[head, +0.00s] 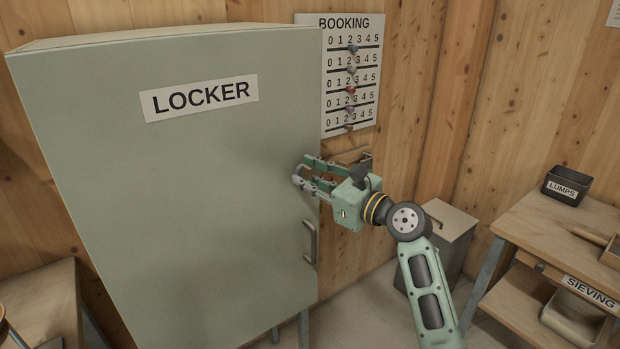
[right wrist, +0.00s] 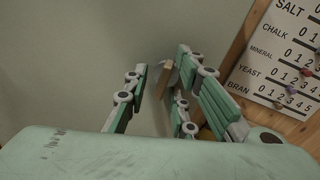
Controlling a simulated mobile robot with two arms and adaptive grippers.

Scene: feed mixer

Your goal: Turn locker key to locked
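The grey-green locker (head: 200,190) stands at the left with its door shut. Its bar handle (head: 310,242) is low near the door's right edge. My right gripper (head: 304,172) is at the door's right edge, above the handle, with its fingers apart. In the right wrist view, a small tan piece (right wrist: 165,84), perhaps the key or its tag, stands out from the door between the open fingers (right wrist: 160,76). I see a gap on its left; contact on its right is unclear. The fingers hide the key in the head view, so its turn cannot be read. My left gripper is out of view.
The booking board (head: 350,75) with colored sliders hangs on the wooden wall just right of the locker. A grey cabinet (head: 455,222) stands behind my right arm. A wooden bench (head: 545,230) with a black lumps bin (head: 566,187) is at the right.

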